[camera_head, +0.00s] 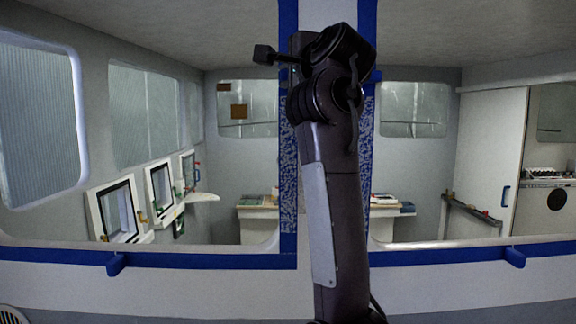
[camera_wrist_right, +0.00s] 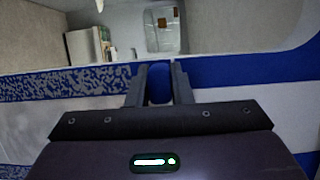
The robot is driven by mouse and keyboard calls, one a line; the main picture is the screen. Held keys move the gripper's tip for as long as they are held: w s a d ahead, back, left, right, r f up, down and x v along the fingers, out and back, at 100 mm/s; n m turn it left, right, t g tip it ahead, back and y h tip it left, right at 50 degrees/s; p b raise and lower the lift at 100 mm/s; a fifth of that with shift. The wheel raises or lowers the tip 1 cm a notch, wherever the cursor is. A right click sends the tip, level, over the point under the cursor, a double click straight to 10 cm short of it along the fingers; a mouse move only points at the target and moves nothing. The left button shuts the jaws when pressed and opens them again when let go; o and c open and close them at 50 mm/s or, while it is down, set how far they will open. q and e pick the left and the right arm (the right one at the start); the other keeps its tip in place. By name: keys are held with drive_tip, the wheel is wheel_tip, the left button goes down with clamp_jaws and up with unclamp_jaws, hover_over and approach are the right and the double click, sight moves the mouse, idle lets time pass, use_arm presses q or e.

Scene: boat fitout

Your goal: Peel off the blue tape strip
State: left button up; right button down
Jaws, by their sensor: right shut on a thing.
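Blue tape (camera_head: 180,259) borders the windows, with vertical strips on both sides of the central post (camera_head: 289,18). The lower parts of these strips look speckled blue and pale (camera_head: 291,165). In the right wrist view the band is speckled at left and solid blue at right (camera_wrist_right: 245,70). My right gripper (camera_head: 335,72) is raised at the post; its fingertips are hidden behind the wrist in the head view. In the right wrist view its two fingers (camera_wrist_right: 159,86) are shut on a blue tab (camera_wrist_right: 158,88) at the band. My left gripper is not in view.
Other blue tabs stick out from the lower tape at left (camera_head: 116,264) and right (camera_head: 514,257). Behind the openings are small framed windows (camera_head: 113,210), a counter (camera_head: 257,213) and a white appliance (camera_head: 547,205). My right arm hides much of the post.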

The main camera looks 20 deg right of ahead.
drive_tip(key=shift+s+a+f, duration=0.1)
drive_tip(key=shift+s, duration=0.05)
drive_tip(key=shift+s+a+b, duration=0.2)
drive_tip(key=shift+s+b, duration=0.2)
drive_tip(key=shift+s, duration=0.3)
drive_tip(key=shift+s+a+b, duration=0.15)
drive_tip(key=shift+s+b, duration=0.25)
drive_tip(key=shift+s, duration=0.3)
drive_tip(key=s+a+b, duration=0.2)
drive_tip(key=s+b, duration=0.2)
drive_tip(key=s, duration=0.3)
drive_tip(key=shift+s, duration=0.2)
